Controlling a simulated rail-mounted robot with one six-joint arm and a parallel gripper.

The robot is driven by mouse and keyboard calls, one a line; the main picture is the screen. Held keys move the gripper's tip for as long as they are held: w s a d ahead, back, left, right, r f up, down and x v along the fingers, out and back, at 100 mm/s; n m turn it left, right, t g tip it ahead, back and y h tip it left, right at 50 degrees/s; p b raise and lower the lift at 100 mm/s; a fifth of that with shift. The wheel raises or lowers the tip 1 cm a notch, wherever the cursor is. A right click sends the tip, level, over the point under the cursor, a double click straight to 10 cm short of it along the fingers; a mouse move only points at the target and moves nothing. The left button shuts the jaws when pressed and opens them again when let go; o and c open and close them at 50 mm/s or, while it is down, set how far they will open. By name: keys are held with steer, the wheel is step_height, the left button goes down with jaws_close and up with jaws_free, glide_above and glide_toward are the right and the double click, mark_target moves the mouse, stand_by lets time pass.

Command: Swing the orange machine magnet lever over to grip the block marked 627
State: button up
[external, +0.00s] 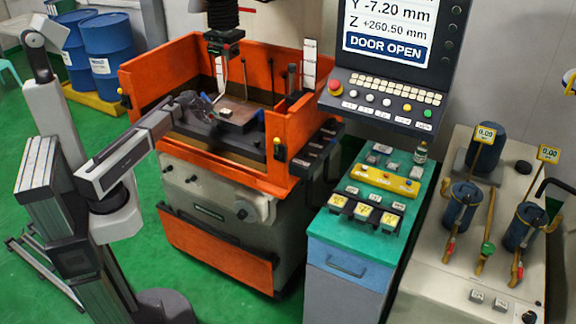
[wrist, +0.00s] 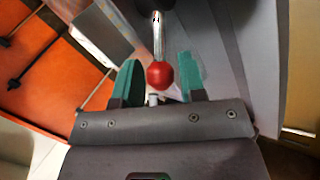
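The magnet lever (wrist: 157,38) is a silver rod ending in a red ball knob (wrist: 160,75) in the wrist view. My gripper (wrist: 160,70) is open, with one green-padded finger on each side of the ball. Narrow gaps show beside the ball; I cannot tell whether it lies fully between the pads in depth. In the external view my gripper (external: 211,106) is inside the orange machine (external: 215,250), at the left of the work area. A brown block (external: 240,112) lies there beside it. No 627 marking is readable, and the lever is not clear in this view.
Orange tank walls (external: 290,145) surround the work area, and the machine head (external: 222,40) hangs above it. Upright rods stand right of the block. A teal-topped cabinet (external: 335,222) and a control panel (external: 385,103) stand to the right.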

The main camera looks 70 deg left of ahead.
steer(key=shift+o, duration=1)
steer(key=p+v, duration=0.8)
steer(key=v, duration=0.2)
steer(key=shift+s+r+p, duration=0.3)
steer(key=shift+p, duration=0.05)
steer(key=shift+d, duration=0.1)
